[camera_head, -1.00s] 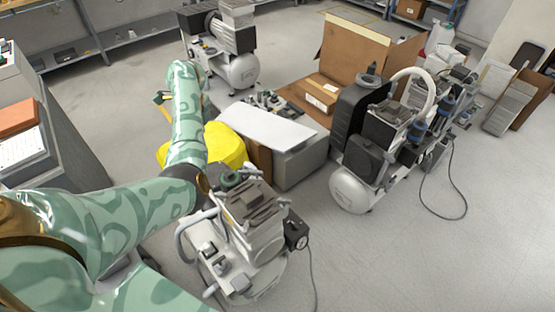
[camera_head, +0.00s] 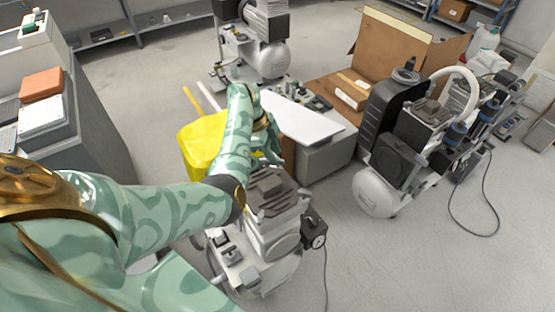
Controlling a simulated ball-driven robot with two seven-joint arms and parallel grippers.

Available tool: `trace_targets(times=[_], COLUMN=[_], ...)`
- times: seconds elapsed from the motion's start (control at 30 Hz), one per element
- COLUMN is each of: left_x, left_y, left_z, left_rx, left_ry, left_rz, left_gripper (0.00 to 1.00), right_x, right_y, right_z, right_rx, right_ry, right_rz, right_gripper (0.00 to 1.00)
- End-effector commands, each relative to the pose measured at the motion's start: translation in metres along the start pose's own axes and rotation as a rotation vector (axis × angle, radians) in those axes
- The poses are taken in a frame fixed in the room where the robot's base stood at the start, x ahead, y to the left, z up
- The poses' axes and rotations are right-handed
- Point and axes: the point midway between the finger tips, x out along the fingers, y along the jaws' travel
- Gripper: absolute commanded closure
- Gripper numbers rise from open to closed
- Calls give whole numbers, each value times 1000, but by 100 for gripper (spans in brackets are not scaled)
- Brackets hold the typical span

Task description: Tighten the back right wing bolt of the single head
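The nearest compressor (camera_head: 272,236) stands on the floor below centre, with one ribbed grey head (camera_head: 272,195) on a pale body. I cannot make out the back right wing bolt; the head's back edge is partly covered by my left arm. My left arm reaches in from the left, rises past the compressor and bends down behind its head. My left gripper (camera_head: 271,156) is just above or behind the back of the head. Its fingers are too small and overlapped to tell whether they are open or touching anything. My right gripper is not in view.
A yellow bin (camera_head: 202,143) and a grey box with a white lid (camera_head: 300,119) stand behind the compressor. Another compressor (camera_head: 378,190) stands at right, one (camera_head: 262,50) at the back. A black cable (camera_head: 325,270) trails at front right. Floor between is clear.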

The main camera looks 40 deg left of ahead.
Motion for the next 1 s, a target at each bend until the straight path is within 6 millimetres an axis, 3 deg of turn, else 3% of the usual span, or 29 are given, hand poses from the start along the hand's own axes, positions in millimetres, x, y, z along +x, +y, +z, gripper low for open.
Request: trace_targets(times=[0.13,0.47,0.6,1.0], left_x=[17,19,19,18], left_y=[0,0,0,-1], left_z=[0,-1,0,0], left_rx=[0,1,1,35], left_ry=[0,1,0,0], left_rz=[2,-1,-1,14], left_gripper=[68,68,100,100], right_x=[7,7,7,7], right_y=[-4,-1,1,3], right_z=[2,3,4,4], right_rx=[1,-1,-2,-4], right_ry=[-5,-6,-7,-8], right_rz=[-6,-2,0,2], right_gripper=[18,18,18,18])
